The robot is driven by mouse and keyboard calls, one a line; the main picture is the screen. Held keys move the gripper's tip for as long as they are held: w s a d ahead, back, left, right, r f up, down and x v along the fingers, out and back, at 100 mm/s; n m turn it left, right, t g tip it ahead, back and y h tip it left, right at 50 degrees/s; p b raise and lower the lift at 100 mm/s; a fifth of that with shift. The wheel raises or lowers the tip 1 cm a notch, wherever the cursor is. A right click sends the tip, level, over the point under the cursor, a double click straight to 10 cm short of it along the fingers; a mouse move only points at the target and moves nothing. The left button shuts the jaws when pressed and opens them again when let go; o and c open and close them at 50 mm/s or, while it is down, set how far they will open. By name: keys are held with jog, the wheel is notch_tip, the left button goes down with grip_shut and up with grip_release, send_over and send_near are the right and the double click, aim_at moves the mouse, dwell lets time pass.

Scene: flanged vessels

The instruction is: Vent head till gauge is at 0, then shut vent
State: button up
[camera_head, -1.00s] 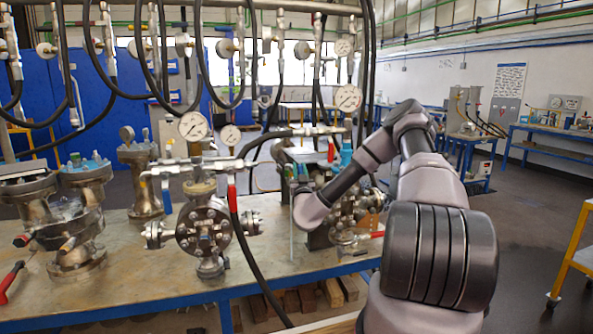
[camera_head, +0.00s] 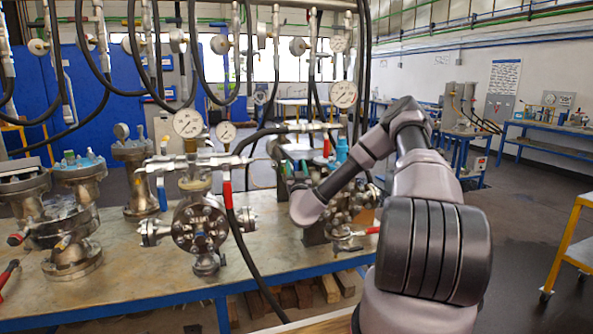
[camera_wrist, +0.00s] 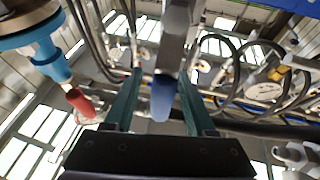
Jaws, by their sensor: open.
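In the wrist view my gripper (camera_wrist: 160,103) is open, its two teal fingers pointing away from the camera. A blue-tipped handle (camera_wrist: 163,97) shows between the fingers; I cannot tell whether either touches it. A red-tipped lever on a blue stem (camera_wrist: 79,102) is to the left. A round dial gauge (camera_wrist: 262,91) is to the right. A dial gauge (camera_head: 343,94) stands above that vessel, beside a red handle (camera_head: 326,147). Its reading is too small to tell.
A second flanged vessel (camera_head: 201,228) with a gauge (camera_head: 187,124) and a red lever (camera_head: 227,190) stands left of my arm on the bench (camera_head: 150,285). Black hoses (camera_head: 254,262) hang in front and overhead. Floor at right is open beside a yellow trolley (camera_head: 575,240).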

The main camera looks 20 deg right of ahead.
jog(key=v, duration=1)
jog(key=shift+s+f, duration=0.2)
jog(key=shift+s, duration=0.1)
